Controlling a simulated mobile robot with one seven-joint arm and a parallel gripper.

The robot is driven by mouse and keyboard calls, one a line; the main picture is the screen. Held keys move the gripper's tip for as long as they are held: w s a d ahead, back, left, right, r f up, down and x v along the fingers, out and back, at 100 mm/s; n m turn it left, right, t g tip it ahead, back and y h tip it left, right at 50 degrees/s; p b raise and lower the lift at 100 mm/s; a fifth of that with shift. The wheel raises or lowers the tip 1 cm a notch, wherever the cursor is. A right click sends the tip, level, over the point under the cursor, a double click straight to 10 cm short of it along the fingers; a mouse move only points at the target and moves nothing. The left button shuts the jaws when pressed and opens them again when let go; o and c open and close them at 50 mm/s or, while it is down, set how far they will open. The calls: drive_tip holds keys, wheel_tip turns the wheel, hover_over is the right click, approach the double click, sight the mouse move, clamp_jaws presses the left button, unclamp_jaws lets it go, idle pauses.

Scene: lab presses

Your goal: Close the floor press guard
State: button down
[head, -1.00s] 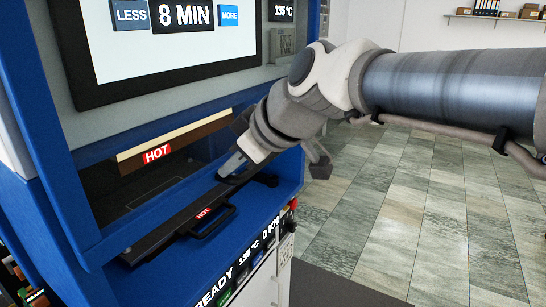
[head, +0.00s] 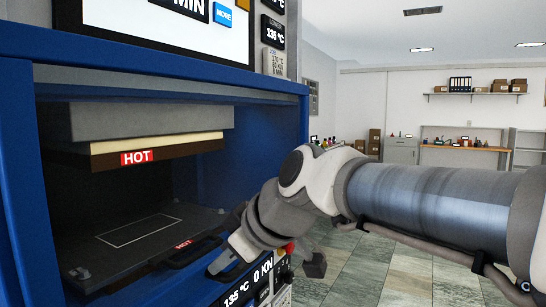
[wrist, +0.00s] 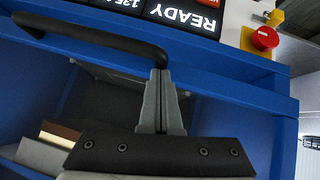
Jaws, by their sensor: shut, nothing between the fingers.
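The floor press (head: 22,180) has a blue frame, and its front opening shows a dark interior. I cannot pick out a separate guard panel with certainty. A dark lower plate (head: 110,262) lies in the opening, with a black bar handle (head: 195,252) and a red HOT label at its front. My gripper (head: 214,268) is shut and empty, in front of the opening beside the handle's right end. In the wrist view the shut fingers (wrist: 158,76) overlap the end of the black handle (wrist: 95,36); I cannot tell whether they touch it.
An upper block with a HOT label (head: 137,157) hangs inside the opening. A screen (head: 180,28) is above it. A status display (head: 240,288) and a red button (wrist: 265,39) are on the front below. Tiled floor (head: 365,275) to the right is free.

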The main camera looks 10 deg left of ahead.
drive_tip(key=shift+f+b, duration=2)
drive_tip(key=shift+f, duration=0.75)
drive_tip(key=shift+s+f, duration=0.1)
